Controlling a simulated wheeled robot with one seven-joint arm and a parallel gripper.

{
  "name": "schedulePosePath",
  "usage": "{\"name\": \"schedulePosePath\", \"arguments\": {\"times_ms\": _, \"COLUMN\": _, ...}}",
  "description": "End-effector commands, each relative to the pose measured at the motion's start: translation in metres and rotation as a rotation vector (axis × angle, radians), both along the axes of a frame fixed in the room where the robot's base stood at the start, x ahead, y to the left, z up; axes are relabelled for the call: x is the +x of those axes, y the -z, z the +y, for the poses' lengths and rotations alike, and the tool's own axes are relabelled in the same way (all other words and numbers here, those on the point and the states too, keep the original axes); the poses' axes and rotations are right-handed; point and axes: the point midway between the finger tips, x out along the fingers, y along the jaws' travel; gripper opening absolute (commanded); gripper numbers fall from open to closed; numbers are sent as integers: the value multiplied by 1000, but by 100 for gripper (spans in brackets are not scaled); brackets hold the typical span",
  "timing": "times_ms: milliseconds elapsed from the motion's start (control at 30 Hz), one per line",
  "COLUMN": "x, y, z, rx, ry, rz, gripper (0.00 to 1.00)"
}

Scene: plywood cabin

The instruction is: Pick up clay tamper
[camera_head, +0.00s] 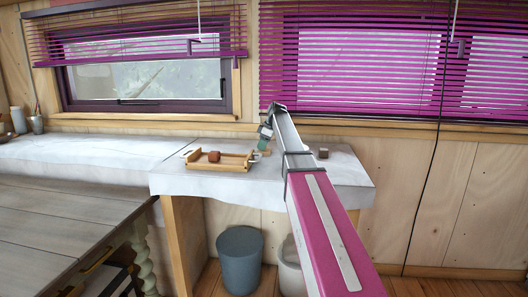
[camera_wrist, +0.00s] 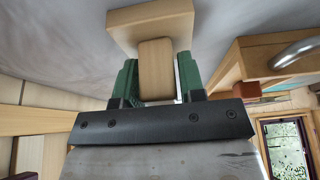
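The clay tamper seems to be the pale wooden tool (camera_wrist: 155,70) in the wrist view, with a flat block and a rounded handle. In the head view it is a small wooden piece (camera_head: 266,152) on the white counter, just right of the tray. My gripper (camera_head: 264,142) is low over the counter there, partly hidden by my arm. In the wrist view its green fingers (camera_wrist: 157,80) stand on both sides of the handle, very close to it. Whether they press on it cannot be told. The tool appears to rest on the counter.
A wooden tray (camera_head: 232,168) with a reddish-brown block (camera_head: 214,156) stands left of my gripper. A small dark brown block (camera_head: 323,153) lies to the right on the counter (camera_head: 345,174). A grey bin (camera_head: 240,262) and a white bin (camera_head: 289,272) stand below. A wooden table (camera_head: 60,225) is at left.

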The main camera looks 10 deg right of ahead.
Motion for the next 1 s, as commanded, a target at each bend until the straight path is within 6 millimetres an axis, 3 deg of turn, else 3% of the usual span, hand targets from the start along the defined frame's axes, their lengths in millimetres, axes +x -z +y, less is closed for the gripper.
{"name": "schedulePosePath", "arguments": {"times_ms": 33, "x": 0, "y": 0, "z": 0, "rx": 0, "ry": 0, "rz": 0, "gripper": 20}}
{"name": "schedulePosePath", "arguments": {"times_ms": 100, "x": 0, "y": 0, "z": 0, "rx": 0, "ry": 0, "rz": 0, "gripper": 3}}
{"name": "schedulePosePath", "arguments": {"times_ms": 567, "x": 0, "y": -9, "z": 0, "rx": 0, "ry": 0, "rz": 0, "gripper": 4}}
{"name": "schedulePosePath", "arguments": {"times_ms": 800, "x": 0, "y": -46, "z": 1, "rx": 0, "ry": -1, "rz": -2, "gripper": 4}}
{"name": "schedulePosePath", "arguments": {"times_ms": 1000, "x": -34, "y": -71, "z": 40, "rx": 0, "ry": -2, "rz": -2, "gripper": 4}}
